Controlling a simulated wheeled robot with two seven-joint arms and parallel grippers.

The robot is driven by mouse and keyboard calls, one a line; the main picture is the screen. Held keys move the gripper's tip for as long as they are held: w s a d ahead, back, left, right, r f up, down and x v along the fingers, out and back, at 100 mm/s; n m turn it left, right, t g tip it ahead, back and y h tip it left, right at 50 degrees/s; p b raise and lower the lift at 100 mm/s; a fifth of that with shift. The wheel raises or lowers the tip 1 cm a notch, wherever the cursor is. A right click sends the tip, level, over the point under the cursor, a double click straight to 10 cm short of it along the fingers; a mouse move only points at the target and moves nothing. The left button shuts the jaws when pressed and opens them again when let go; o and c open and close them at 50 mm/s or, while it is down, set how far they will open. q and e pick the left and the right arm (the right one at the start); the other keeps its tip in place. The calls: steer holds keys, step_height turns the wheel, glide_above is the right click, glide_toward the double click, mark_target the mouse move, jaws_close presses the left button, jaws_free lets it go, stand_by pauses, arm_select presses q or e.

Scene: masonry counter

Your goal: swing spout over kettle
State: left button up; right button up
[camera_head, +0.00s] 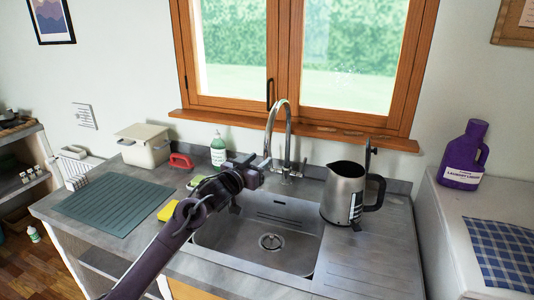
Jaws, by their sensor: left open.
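The chrome spout (288,118) is a tall arch rising from the back edge of the sink. Its outlet end points down on the left, over the back of the sink basin. The steel kettle (342,194) with a black handle stands upright at the right edge of the basin, apart from the spout and to its right. My left gripper (262,163) is open at the back left of the basin, close to the spout's hanging end. I cannot tell whether they touch. My right gripper is out of view.
The sink basin (272,262) is empty. A dark upright piece (368,156) stands behind the kettle. The drainer (370,262) in front of the kettle is clear.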

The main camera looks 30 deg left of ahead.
mark_target(265, 156)
arm_select(q)
steer(key=shift+w+a+p, duration=0.1)
steer(key=shift+w+p, duration=0.5)
steer(key=shift+w, duration=2.05)
steer(key=shift+f, duration=0.1)
steer(key=shift+c, duration=0.4)
jaws_close()
